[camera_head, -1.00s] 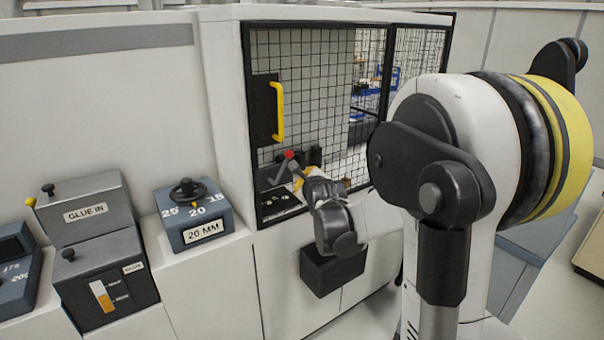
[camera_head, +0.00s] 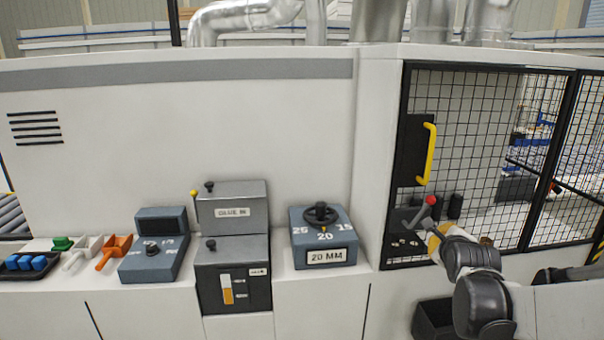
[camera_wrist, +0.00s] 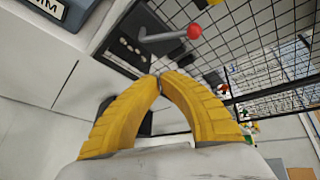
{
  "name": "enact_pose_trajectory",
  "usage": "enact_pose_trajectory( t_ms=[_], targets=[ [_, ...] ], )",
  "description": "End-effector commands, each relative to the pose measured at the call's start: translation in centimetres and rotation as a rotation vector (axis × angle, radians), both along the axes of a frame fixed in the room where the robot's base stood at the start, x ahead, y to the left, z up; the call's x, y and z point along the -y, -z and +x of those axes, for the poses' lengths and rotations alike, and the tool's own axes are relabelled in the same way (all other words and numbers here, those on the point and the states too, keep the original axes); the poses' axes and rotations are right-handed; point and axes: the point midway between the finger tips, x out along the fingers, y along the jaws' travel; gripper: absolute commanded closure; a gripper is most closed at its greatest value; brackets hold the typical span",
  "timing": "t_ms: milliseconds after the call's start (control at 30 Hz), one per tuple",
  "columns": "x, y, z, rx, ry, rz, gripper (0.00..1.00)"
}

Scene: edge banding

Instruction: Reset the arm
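My gripper (camera_wrist: 160,77) has two yellow ribbed fingers whose tips meet in the wrist view, with nothing seen between them. In the head view, my gripper (camera_head: 436,240) is at the right, in front of the mesh guard, partly hidden by my wrist. A grey lever with a red knob (camera_head: 431,200) is just above it. In the wrist view, the red-knobbed lever (camera_wrist: 194,31) is beyond the fingertips; they look apart from it. My arm reaches in from the lower right.
A mesh guard (camera_head: 475,110) with a yellow door handle (camera_head: 430,152) stands behind my gripper. A dark bin (camera_head: 430,318) sits below it. Left along the machine are the 20 MM dial box (camera_head: 323,240), the glue unit (camera_head: 232,260) and an orange scoop-like item (camera_head: 115,247).

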Motion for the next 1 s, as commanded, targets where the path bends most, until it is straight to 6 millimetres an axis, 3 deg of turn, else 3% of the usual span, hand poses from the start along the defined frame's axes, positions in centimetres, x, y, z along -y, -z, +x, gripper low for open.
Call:
enact_pose_trajectory(
  t_ms=[167, 300, 433, 600, 767, 1000],
  targets=[
    [-7.5, 1.5, -5.9, -0.265, -0.328, -0.406, 1.0],
    [-13.0, 3.7, -12.2, -0.455, -0.671, -0.776, 1.0],
    [-17.0, 6.4, -18.4, -0.571, -1.007, -1.106, 1.0],
    [-19.9, 9.7, -24.7, -0.626, -1.361, -1.431, 1.0],
    [-20.9, 11.1, -27.4, -0.628, -1.523, -1.577, 1.0],
    [-21.0, 11.2, -27.7, -0.628, -1.55, -1.603, 1.0]
  ],
)
